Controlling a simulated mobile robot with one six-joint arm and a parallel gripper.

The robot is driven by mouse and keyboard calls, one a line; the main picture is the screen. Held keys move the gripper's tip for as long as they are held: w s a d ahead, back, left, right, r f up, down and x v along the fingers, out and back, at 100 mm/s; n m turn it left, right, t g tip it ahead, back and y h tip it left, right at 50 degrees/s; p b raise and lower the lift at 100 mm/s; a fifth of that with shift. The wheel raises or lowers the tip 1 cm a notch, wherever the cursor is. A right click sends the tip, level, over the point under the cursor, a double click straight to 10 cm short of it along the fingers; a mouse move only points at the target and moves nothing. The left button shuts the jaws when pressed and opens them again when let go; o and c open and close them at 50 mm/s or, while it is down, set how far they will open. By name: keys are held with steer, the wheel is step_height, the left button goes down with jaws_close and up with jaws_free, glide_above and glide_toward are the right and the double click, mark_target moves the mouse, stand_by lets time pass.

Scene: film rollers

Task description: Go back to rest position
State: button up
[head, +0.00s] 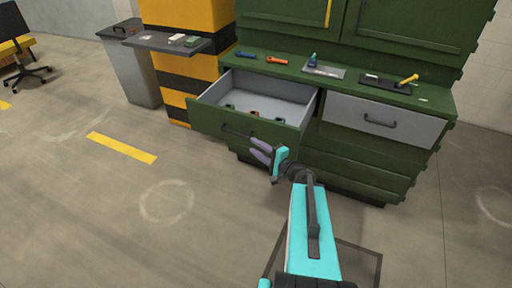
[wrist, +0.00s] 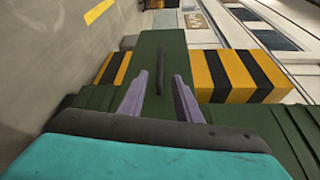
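My gripper (head: 263,152) is in front of the green cabinet, close to the front of its open drawer (head: 245,127). In the wrist view my gripper (wrist: 161,92) has its two purple fingers apart, with nothing between them. Beyond the fingers, the green drawer front and its dark handle (wrist: 160,72) show. In the head view the arm reaches forward from the bottom of the picture. Whether the fingers touch the drawer cannot be told.
Small items lie inside the open drawer. A grey drawer (head: 383,121) beside it is shut. Tools, including a yellow-handled hammer (head: 407,80), lie on the cabinet top. A yellow-black pillar (head: 180,60) and a grey bin (head: 133,70) stand left.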

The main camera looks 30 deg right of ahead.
stand_by(0.3)
steer(key=w+a+f+n+g+y, duration=0.1)
steer(key=a+f+n+y, duration=0.15)
steer(key=a, duration=0.65)
steer(key=w+a+f+n+g+y, duration=0.1)
steer(key=w+a+f+y, duration=0.15)
steer(key=a, duration=0.55)
steer(key=s+a+f+n+g+y, duration=0.1)
steer(key=s+a+f+n+g, duration=0.3)
steer(key=a+f, duration=0.4)
steer(key=s+a+f+n+g+y, duration=0.15)
steer(key=s+a+f+g, duration=0.35)
steer(key=a, duration=0.6)
steer(key=s+a+f+n+g+h, duration=0.2)
steer(key=s+f+n+g, duration=0.15)
steer(key=s+f, duration=0.4)
steer(key=s+a+f+n+g+h, duration=0.25)
steer(key=s+f+g, duration=0.2)
steer(key=s, duration=0.65)
steer(key=s+d+f+n+g+h, duration=0.3)
steer(key=s+d+h, duration=0.3)
steer(key=d, duration=0.6)
steer(key=s+f, duration=0.1)
steer(key=s, duration=0.1)
steer(key=shift+s, duration=0.35)
